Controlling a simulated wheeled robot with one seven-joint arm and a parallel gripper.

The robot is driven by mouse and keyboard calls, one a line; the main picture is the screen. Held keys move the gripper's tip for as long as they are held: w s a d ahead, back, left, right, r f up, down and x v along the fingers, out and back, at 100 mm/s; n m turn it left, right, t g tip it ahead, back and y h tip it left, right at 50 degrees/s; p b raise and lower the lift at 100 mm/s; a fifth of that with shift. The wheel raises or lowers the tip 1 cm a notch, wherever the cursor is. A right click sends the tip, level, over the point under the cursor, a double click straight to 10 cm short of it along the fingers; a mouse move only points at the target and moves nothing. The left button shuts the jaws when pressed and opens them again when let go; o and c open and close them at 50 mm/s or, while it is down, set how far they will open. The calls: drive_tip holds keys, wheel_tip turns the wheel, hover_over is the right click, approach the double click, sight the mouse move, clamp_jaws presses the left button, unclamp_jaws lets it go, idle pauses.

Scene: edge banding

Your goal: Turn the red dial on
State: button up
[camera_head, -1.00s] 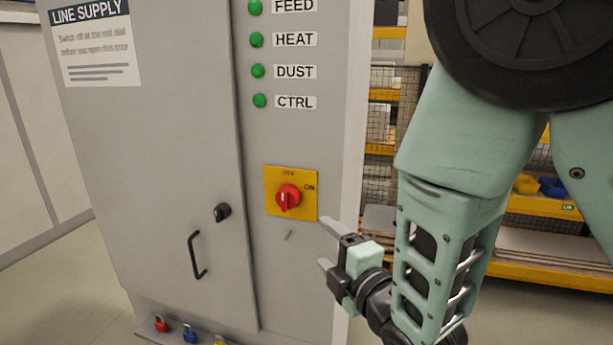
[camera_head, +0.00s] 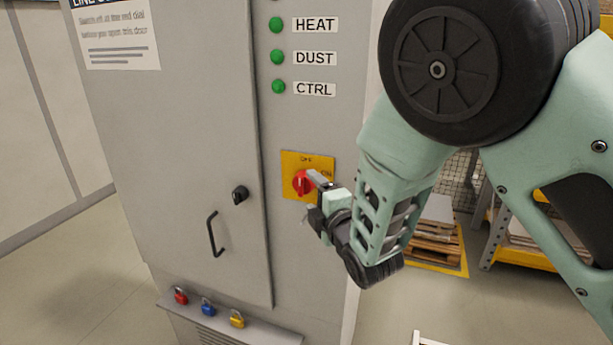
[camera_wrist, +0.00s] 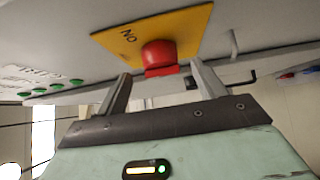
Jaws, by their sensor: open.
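The red dial (camera_head: 301,183) sits on a yellow plate (camera_head: 291,160) on the grey cabinet front. The plate has OFF at its top and ON at its right. The dial's grip bar looks roughly upright, toward OFF. My gripper (camera_head: 313,196) is at the dial's lower right, its upper finger overlapping the dial's right edge in the head view. In the wrist view the red dial (camera_wrist: 159,57) lies ahead, between the two spread fingers of my gripper (camera_wrist: 160,84). The fingers are apart; I cannot tell if they touch the dial.
Left of the dial are a black door lock (camera_head: 240,194) and a door handle (camera_head: 214,234). Green lamps (camera_head: 278,87) are above. A low shelf (camera_head: 270,333) carries red, blue and yellow padlocks. A pallet (camera_head: 436,240) stands behind at right.

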sight(307, 187)
drive_tip(key=shift+p+x, duration=0.85)
drive_tip(key=shift+x, duration=1.35)
drive_tip(key=c, duration=1)
drive_tip(key=shift+o, duration=0.2)
